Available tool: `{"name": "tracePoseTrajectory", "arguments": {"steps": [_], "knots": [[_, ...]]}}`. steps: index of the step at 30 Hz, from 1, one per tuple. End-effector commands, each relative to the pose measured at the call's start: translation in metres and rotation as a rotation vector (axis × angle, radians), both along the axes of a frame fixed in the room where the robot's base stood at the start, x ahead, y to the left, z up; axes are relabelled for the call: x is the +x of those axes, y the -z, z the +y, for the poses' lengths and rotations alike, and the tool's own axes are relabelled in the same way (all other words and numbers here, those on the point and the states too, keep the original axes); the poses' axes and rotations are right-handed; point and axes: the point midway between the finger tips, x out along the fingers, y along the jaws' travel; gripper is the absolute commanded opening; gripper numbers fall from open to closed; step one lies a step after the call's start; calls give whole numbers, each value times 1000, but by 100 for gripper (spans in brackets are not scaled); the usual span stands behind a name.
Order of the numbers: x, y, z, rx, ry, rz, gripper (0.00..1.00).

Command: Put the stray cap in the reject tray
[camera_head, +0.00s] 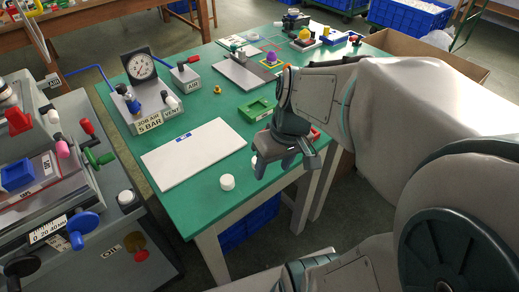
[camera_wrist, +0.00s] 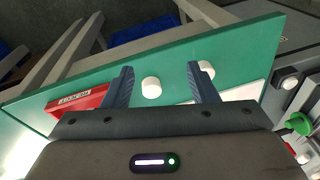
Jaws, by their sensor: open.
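Two white caps lie on the green table near its front edge. One cap (camera_head: 227,182) stands in the open in the head view; in the wrist view it shows partly behind the right finger (camera_wrist: 206,69). The other cap (camera_wrist: 151,87) appears between my fingers in the wrist view; in the head view it is mostly hidden by my gripper (camera_head: 285,165). The pictures do not mark which is the stray one. My gripper (camera_wrist: 160,72) is open and empty above the table edge. The red reject tray (camera_wrist: 78,105) lies left in the wrist view, its label upside down; only a sliver shows in the head view.
A white board (camera_head: 195,154) lies left of the caps. A green tray (camera_head: 256,110) stands behind my gripper. The pressure gauge unit (camera_head: 140,100) is at the far left of the table.

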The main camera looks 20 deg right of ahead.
Motion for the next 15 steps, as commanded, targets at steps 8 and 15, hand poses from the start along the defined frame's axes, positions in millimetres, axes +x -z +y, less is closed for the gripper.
{"name": "tracePoseTrajectory", "arguments": {"steps": [8,15], "knots": [[-22,2,16,-113,149,-28,53],[-24,3,17,-125,179,-36,53]]}}
